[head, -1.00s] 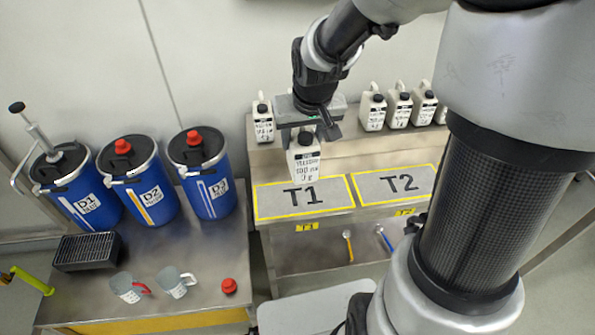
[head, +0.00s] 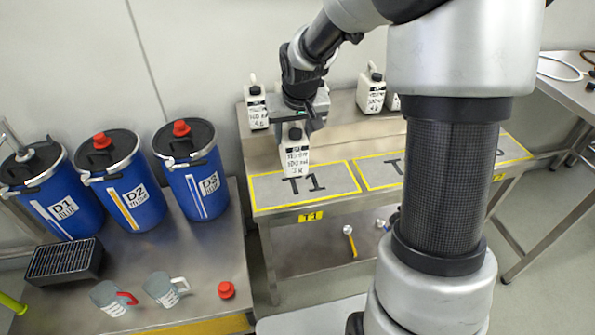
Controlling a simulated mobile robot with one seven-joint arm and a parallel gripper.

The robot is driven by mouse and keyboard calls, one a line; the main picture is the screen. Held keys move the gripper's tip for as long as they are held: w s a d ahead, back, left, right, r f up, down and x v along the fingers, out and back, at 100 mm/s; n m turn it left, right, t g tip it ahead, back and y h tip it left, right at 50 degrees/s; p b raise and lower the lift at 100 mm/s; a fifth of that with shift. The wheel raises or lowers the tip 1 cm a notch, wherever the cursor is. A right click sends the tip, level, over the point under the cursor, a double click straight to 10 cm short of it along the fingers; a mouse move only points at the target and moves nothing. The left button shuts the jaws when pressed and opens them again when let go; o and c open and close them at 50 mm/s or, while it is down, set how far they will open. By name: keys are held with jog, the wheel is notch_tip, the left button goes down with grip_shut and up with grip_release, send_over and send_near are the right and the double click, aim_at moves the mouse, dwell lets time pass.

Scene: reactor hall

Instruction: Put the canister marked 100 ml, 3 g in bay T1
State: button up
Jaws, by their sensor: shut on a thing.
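My gripper (head: 298,124) is shut on a white canister (head: 295,155) with a black cap, in the head view. Its label reads 100 ml and what looks like 3 g. The canister is upright at the back edge of bay T1 (head: 335,187), a grey pad with a yellow border. I cannot tell whether its base touches the surface or hangs just above it. Bay T2 (head: 372,176) lies to the right, partly hidden by my arm.
Another canister (head: 257,108) stands on the back shelf at left, and one (head: 371,92) at right; more are hidden behind my arm. A steel bench at left holds blue drums D1 (head: 50,195), D2 (head: 127,185) and D3 (head: 192,170), two jugs (head: 166,288) and a red cap (head: 226,290).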

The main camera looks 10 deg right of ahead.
notch_tip(320, 180, down, 8)
jog(key=shift+r+b, duration=0.15)
jog(key=shift+b, duration=0.95)
jog(key=shift+f, duration=0.2)
jog(key=o, duration=1.4)
